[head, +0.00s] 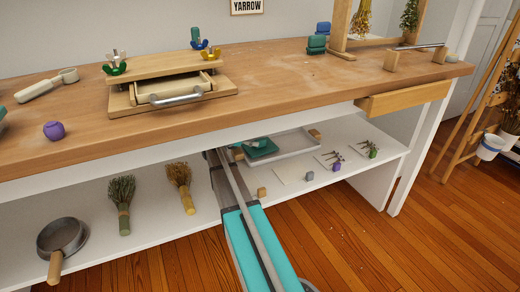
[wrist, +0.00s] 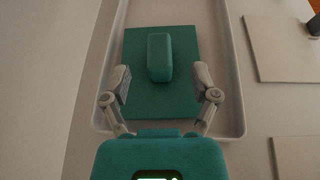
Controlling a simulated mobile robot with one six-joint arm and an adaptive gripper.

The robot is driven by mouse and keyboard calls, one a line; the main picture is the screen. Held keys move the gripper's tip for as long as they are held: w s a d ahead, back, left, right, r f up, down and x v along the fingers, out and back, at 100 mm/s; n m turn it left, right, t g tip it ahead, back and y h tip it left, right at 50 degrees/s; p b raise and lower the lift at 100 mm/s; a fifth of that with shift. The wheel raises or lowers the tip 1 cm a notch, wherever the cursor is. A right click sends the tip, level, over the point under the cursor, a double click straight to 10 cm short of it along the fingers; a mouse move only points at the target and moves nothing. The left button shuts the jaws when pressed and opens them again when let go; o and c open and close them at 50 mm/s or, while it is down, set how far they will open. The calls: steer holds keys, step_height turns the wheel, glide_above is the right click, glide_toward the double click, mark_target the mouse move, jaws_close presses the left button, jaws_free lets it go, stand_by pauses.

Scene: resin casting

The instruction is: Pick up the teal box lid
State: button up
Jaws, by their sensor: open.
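The teal box lid (wrist: 186,92) is a flat dark teal plate with a raised rounded handle (wrist: 159,57) along its middle. It lies in a shallow pale tray (wrist: 233,75) on the lower shelf. In the head view the lid (head: 263,150) shows inside the tray (head: 297,142), beneath the workbench, with my arm reaching in from the front. My gripper (wrist: 164,84) is open in the wrist view, one finger on each side of the lid near the handle's lower end. No contact with the handle shows. In the head view the gripper is partly hidden under the bench.
The workbench (head: 290,82) overhangs the shelf (head: 150,240). Pale square tiles (head: 294,174) lie right of the tray, some bearing small sprigs. Dried bundles (head: 180,176) and a pan (head: 61,238) lie to the left.

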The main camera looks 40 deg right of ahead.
mark_target(259, 140)
steer(key=shift+b+x, duration=0.85)
steer(key=shift+x, duration=1.75)
steer(key=shift+r, duration=0.15)
jaws_close()
